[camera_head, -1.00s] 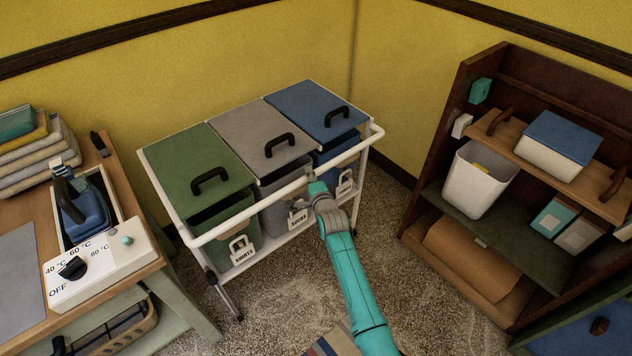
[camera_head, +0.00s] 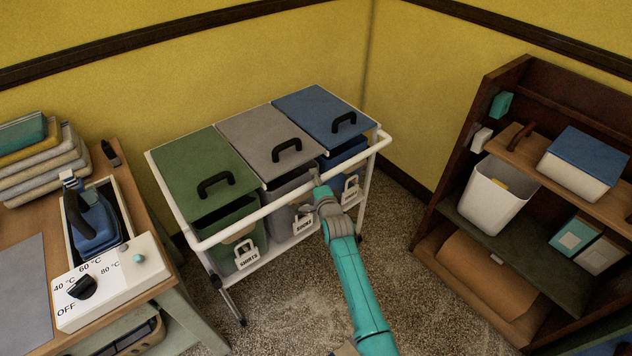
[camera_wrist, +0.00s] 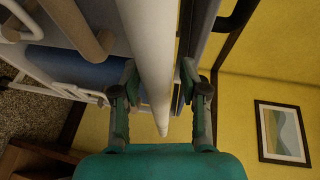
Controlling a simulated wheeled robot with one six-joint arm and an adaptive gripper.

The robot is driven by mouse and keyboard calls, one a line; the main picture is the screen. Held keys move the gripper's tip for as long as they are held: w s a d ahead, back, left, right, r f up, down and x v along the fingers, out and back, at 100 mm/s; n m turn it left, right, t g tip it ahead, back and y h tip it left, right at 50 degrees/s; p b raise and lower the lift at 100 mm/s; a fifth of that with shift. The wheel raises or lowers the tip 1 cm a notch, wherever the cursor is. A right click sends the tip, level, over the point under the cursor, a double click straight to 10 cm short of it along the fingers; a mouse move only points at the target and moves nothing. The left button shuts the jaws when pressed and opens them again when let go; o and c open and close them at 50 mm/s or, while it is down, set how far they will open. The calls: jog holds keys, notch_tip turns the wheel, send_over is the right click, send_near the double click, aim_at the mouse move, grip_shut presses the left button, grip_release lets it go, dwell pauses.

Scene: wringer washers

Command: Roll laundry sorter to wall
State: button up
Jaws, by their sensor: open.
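The laundry sorter (camera_head: 385,138) is a white-framed cart with green, grey and blue lidded bins and black lid handles. It stands on the floor near the yellow wall (camera_head: 290,50), by the room corner. Tags hang on its front; one reads SHIRTS. My gripper (camera_head: 318,188) is at the white front push bar (camera_head: 270,207), right of its middle. In the wrist view, my gripper (camera_wrist: 160,88) is open, with one finger on each side of the bar (camera_wrist: 152,45). Whether the fingers touch the bar cannot be told. The sorter's rear wheels are hidden.
At left, a wooden table (camera_head: 150,218) with a dial panel (camera_head: 110,282) and folded stack (camera_head: 40,165) stands close to the sorter. At right is a brown shelf unit (camera_head: 430,215) with a white bin (camera_head: 495,195). Speckled floor (camera_head: 285,310) is clear between them.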

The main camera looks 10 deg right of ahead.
jog(key=shift+s, duration=0.15)
jog(key=v, duration=1.1)
jog(key=shift+s, duration=0.4)
jog(key=s+d+f+n, duration=0.2)
jog(key=s, duration=0.9)
jog(key=s+d+f+n+h, duration=0.1)
jog(key=s+d+f+n, duration=0.15)
jog(key=s, duration=0.75)
jog(key=s+d+f+n, duration=0.1)
jog(key=s+f+n, duration=0.15)
jog(key=s, duration=0.85)
jog(key=s+d+r+n, duration=0.1)
jog(key=s+r+n, duration=0.3)
jog(key=s+r, duration=0.3)
jog(key=s+d+r+n+g+h, duration=0.1)
jog(key=s+r+n, duration=0.3)
jog(key=s, duration=1.2)
notch_tip(320, 180, up, 4)
jog(key=shift+f+n, duration=0.25)
jog(key=shift+n, duration=0.05)
